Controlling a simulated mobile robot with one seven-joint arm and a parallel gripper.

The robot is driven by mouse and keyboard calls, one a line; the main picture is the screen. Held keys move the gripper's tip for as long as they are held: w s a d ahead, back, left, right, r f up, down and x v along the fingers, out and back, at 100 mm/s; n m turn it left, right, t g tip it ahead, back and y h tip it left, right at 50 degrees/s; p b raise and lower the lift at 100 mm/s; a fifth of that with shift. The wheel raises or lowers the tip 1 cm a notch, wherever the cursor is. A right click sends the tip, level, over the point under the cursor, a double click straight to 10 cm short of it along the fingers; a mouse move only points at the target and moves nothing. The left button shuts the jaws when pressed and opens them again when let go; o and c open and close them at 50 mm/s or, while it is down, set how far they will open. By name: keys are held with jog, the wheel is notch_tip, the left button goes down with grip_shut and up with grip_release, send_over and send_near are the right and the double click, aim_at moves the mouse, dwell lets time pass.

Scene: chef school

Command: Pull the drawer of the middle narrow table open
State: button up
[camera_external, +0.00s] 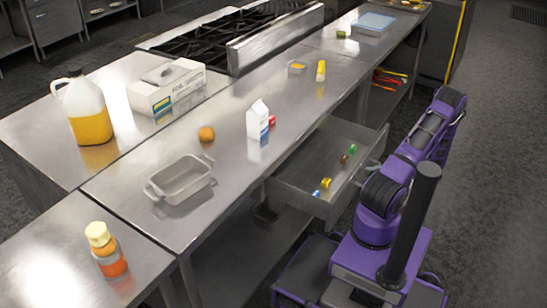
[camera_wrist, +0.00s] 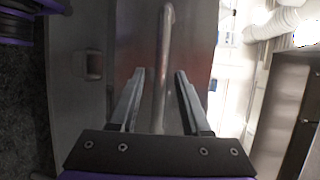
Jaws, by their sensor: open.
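The drawer (camera_external: 296,199) of the middle narrow table (camera_external: 235,140) stands pulled out, with its inside showing in the external view. Several small coloured items (camera_external: 325,183) lie in it. In the wrist view, a pale bar handle (camera_wrist: 163,45) runs up the grey drawer front (camera_wrist: 195,40). My gripper (camera_wrist: 160,74) is open, with one finger on each side of the handle. A gap shows on both sides of the bar.
On the tabletop are a grey baking dish (camera_external: 183,180), an orange-brown round item (camera_external: 206,134), a milk carton (camera_external: 257,120) and a yellow bottle (camera_external: 321,70). A bottle with an orange label (camera_external: 107,250) stands at the near left. The floor (camera_external: 490,200) right of my arm is clear.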

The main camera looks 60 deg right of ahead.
jog(key=v, duration=1.7)
jog(key=shift+s, duration=0.2)
jog(key=shift+d, duration=0.1)
